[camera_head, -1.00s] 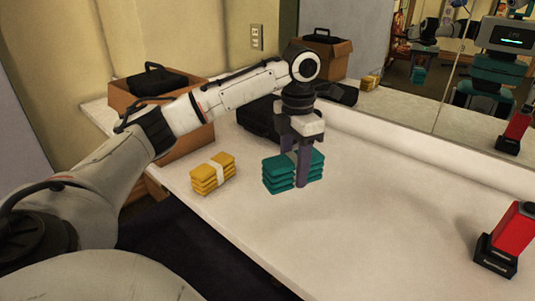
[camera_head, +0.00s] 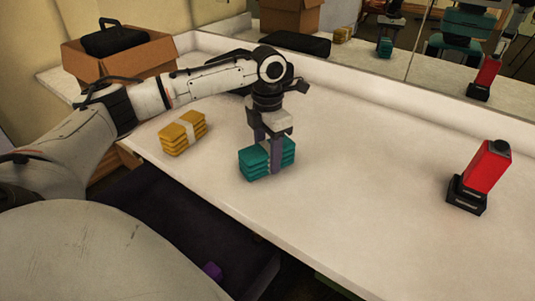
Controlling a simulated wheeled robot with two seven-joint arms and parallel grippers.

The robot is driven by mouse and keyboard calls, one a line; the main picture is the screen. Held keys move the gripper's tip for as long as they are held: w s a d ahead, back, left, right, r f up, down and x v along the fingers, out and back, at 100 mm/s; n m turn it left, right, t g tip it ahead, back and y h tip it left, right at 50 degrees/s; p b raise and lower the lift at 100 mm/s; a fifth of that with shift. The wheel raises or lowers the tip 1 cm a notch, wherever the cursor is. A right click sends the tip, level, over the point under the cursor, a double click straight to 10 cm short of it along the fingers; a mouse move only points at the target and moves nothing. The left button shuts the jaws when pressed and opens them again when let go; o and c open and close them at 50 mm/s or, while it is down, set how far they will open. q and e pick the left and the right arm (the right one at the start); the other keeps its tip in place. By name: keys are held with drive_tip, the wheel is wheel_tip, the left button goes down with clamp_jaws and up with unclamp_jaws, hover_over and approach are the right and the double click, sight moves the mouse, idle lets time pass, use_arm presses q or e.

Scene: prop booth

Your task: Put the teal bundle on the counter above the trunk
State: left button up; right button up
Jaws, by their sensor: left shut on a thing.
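The teal bundle (camera_head: 254,163), a stack of folded teal pieces, is on or just above the white counter (camera_head: 330,190); I cannot tell whether it touches. My left gripper (camera_head: 267,160) points straight down with its fingers around the bundle's middle, shut on it. The fingers hide the middle of the bundle. A dark open space, perhaps the trunk (camera_head: 180,225), lies below the counter's front edge; I cannot make out its shape fully. My right gripper is not in view.
A yellow bundle (camera_head: 183,136) with a white band lies left of the teal one. A red device on a black base (camera_head: 480,170) stands at the right. A cardboard box with a black case (camera_head: 120,55) is at the back left. A mirror (camera_head: 410,50) runs behind. The counter's middle right is clear.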

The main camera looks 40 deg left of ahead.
sight(268, 146)
use_arm(q)
drive_tip(key=o, duration=1.2)
drive_tip(key=shift+f, duration=0.1)
wheel_tip(268, 146, up, 12)
drive_tip(key=shift+r+p, duration=0.15)
drive_tip(key=shift+p, duration=0.6)
drive_tip(key=shift+r, duration=0.1)
